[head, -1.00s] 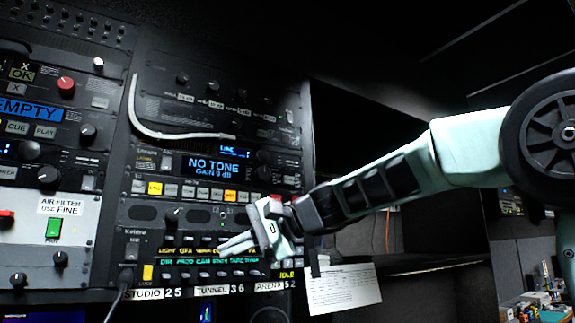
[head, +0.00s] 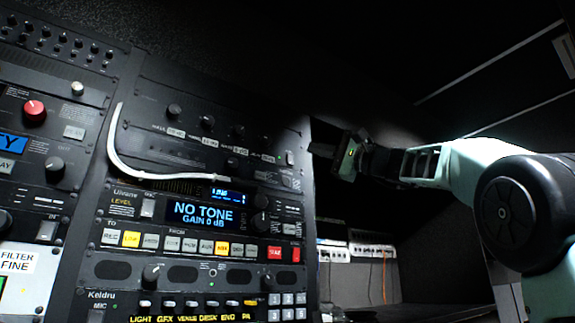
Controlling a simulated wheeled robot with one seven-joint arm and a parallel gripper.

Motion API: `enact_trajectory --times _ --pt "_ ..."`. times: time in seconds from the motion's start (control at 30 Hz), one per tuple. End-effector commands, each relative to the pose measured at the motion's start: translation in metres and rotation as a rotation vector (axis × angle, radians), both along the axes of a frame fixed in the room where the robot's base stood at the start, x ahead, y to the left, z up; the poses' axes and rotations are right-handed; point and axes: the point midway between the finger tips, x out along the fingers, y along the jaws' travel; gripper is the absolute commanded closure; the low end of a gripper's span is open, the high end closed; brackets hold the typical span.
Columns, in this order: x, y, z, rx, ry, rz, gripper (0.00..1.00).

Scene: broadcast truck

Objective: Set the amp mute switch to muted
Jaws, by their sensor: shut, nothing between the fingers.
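My gripper (head: 325,150) is shut and empty. It is held up at the right edge of the rack, close to the upper black panel (head: 215,130), with its dark fingers pointing left. The fingertips are hard to make out against the dark. The upper panel carries several knobs and small labels, and a small light-coloured control (head: 290,158) sits at its right end. No label reading amp or mute is legible, so I cannot tell which control is the mute switch or how it is set.
A white cable (head: 150,174) loops across the rack above the display (head: 205,214) reading NO TONE. Below is a row of lit and grey buttons (head: 190,244). A dark recess right of the rack holds white units (head: 365,249) and cables.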

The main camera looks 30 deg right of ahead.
Motion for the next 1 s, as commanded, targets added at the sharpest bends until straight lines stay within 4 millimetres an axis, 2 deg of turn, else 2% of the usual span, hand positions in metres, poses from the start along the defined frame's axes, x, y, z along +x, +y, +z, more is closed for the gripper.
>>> enact_trajectory --times 0.03,0.17,0.57,0.77,1.0 --pt "-0.005 -0.004 0.008 0.003 -0.017 -0.004 1.00" --pt "-0.012 -0.008 0.018 0.011 -0.041 -0.005 1.00" --pt "-0.011 -0.008 0.018 0.011 -0.043 -0.004 1.00" --pt "0.005 -0.007 0.018 0.014 -0.040 -0.003 1.00" --pt "0.038 -0.006 0.015 0.013 -0.040 -0.003 1.00"
